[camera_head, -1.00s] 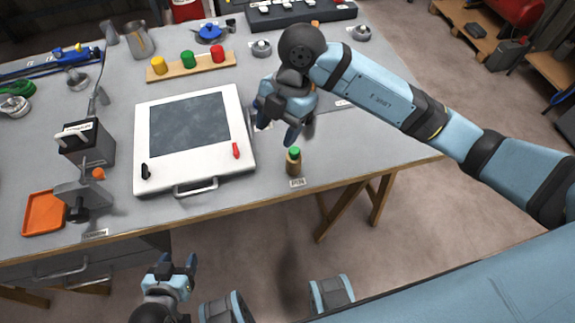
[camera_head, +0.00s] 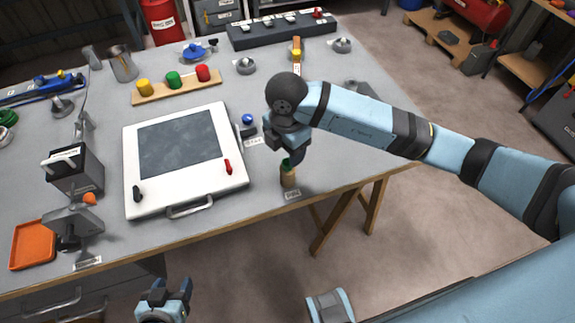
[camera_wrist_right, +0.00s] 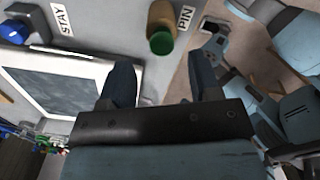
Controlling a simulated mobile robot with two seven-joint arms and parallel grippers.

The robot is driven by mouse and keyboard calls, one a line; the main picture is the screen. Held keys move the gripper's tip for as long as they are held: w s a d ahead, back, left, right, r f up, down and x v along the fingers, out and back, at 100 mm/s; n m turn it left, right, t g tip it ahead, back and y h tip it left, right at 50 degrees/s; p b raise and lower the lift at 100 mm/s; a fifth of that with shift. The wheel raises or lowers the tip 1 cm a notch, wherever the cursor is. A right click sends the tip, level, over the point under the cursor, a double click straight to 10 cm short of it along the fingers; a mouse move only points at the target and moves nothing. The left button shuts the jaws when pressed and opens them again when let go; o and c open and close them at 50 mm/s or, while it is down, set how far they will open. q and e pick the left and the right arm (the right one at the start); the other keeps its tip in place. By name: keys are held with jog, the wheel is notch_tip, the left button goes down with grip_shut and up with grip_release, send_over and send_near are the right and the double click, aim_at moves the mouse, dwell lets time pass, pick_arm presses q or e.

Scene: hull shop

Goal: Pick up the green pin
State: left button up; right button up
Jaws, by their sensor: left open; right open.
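The green pin (camera_head: 289,177), a tan cylinder with a green top, stands upright near the table's front edge by a PIN label. It also shows in the right wrist view (camera_wrist_right: 160,28). My right gripper (camera_head: 286,155) is just above the pin, partly covering its green top in the head view. In the wrist view the right gripper (camera_wrist_right: 163,72) is open and empty, with the pin beyond its fingertips, roughly in line with the gap. My left gripper (camera_head: 168,290) is low in front of the table, open, with nothing visible in it.
A white panel with a dark screen (camera_head: 185,207) lies left of the pin. A blue knob (camera_head: 248,118) by a STAY label is behind. A wooden strip (camera_head: 178,92) carries yellow, green and red knobs. An orange tray (camera_head: 33,245) is at far left. Table right of the pin is clear.

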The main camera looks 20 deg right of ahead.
aim_at(287, 161)
notch_tip(287, 161, down, 5)
jog(key=shift+r, duration=0.1)
jog(key=c, duration=1)
jog(key=shift+r, duration=0.1)
notch_tip(287, 161, up, 20)
jog(key=shift+s+f+p, duration=0.1)
jog(key=shift+p, duration=0.45)
